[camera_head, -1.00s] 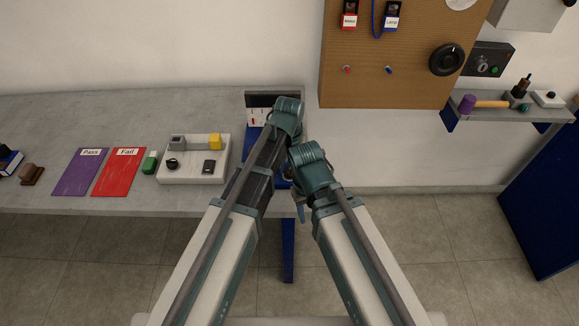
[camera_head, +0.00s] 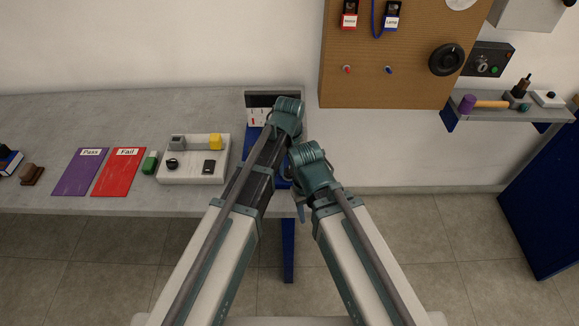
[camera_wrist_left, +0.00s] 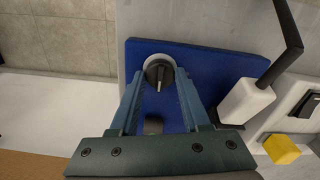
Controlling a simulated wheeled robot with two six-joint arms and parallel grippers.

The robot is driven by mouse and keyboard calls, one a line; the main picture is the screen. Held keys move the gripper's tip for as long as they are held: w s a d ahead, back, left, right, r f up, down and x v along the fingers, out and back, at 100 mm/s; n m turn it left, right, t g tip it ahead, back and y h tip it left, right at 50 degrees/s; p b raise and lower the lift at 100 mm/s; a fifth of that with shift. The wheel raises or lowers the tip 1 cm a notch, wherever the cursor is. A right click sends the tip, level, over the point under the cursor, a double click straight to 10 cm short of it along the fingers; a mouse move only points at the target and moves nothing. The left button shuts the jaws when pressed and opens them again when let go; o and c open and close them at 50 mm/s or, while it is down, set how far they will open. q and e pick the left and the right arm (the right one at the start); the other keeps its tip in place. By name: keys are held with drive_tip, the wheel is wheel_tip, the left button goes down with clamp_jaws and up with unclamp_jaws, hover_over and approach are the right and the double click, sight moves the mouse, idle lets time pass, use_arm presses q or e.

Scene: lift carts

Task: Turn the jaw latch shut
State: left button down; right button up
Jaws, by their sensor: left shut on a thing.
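A round dark knob (camera_wrist_left: 158,75) with a raised ridge and a pale ring around it is on a blue base (camera_wrist_left: 210,75) in the left wrist view; I take it to be the jaw latch. My left gripper (camera_wrist_left: 160,78) is shut on the knob, with one finger on each side. The ridge runs nearly up and down in that view. In the head view the blue base (camera_head: 282,183) shows only in part at the bench's right end. My left wrist and arm hide the knob and fingers there. My right gripper cannot be made out; only its arm shows.
A white tray (camera_head: 193,178) with small parts, including a yellow block (camera_head: 215,141), is left of the arms. Purple (camera_head: 78,175) and red (camera_head: 117,175) mats lie farther left. A white block (camera_wrist_left: 245,100) with a black rod is close to the left gripper.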

sight(289, 169)
use_arm(q)
drive_tip(key=shift+c, duration=1.9)
unclamp_jaws()
wheel_tip(289, 169, up, 14)
drive_tip(key=p, duration=1.3)
drive_tip(key=shift+p, duration=0.4)
drive_tip(key=shift+f, duration=0.1)
